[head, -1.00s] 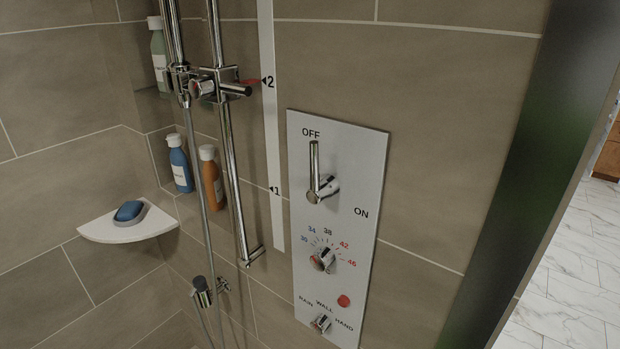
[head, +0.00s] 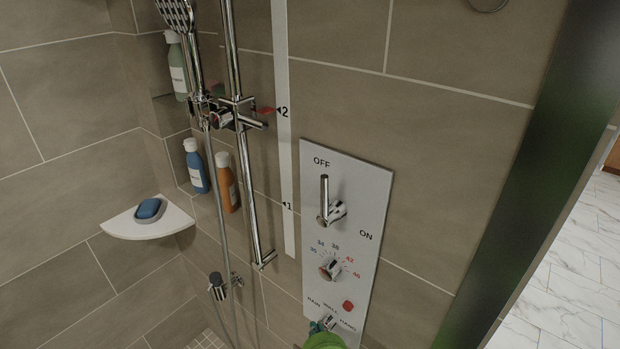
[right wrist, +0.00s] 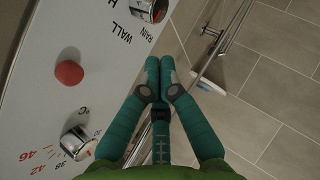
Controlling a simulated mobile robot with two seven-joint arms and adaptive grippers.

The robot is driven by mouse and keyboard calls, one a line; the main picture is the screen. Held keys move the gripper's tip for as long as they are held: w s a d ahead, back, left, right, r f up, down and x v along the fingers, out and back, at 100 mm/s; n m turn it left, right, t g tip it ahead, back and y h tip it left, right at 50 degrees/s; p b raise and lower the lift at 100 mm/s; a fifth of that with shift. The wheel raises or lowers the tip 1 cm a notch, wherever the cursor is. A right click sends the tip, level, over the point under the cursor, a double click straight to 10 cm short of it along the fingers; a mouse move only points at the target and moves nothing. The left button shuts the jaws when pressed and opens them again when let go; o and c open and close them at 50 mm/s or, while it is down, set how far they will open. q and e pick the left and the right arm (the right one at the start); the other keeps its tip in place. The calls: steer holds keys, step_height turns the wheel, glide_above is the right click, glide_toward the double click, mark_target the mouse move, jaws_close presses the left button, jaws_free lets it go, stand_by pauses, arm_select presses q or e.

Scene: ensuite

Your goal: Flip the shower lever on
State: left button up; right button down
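The shower lever (head: 325,200) is a chrome handle on the upper part of the white control panel (head: 372,190). It stands upright, pointing at the OFF label; the ON label is to its lower right. My right gripper (head: 318,327) shows at the bottom edge of the head view, by the lowest knob and well below the lever. In the right wrist view my right gripper (right wrist: 159,75) has its teal fingertips together with nothing between them. The lever is outside the right wrist view. My left gripper is not in view.
Below the lever are the temperature knob (head: 331,268), the red button (head: 348,306) and the outlet selector knob (head: 328,322). Left of the panel are the chrome riser rail (head: 246,180), bottles and a corner shelf (head: 118,227). A dark vertical edge (head: 530,190) stands to the right.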

steer(key=s+a+r+n+t+y+p, duration=0.1)
steer(key=s+r+n+t, duration=0.1)
steer(key=r, duration=1.4)
steer(key=s+a+r+n+t+y+p, duration=0.1)
steer(key=s+r+n+t+p, duration=0.1)
steer(key=r, duration=1.4)
steer(key=shift+s+a+r+n+t, duration=0.25)
steer(key=shift+s+a+n+t, duration=0.15)
steer(key=shift+s+t, duration=0.55)
steer(key=shift+w, duration=0.25)
steer(key=w+d, duration=0.1)
steer(key=w, duration=0.7)
steer(key=shift+d, duration=0.2)
steer(key=shift+a+f, duration=0.1)
steer(key=shift+a, duration=0.05)
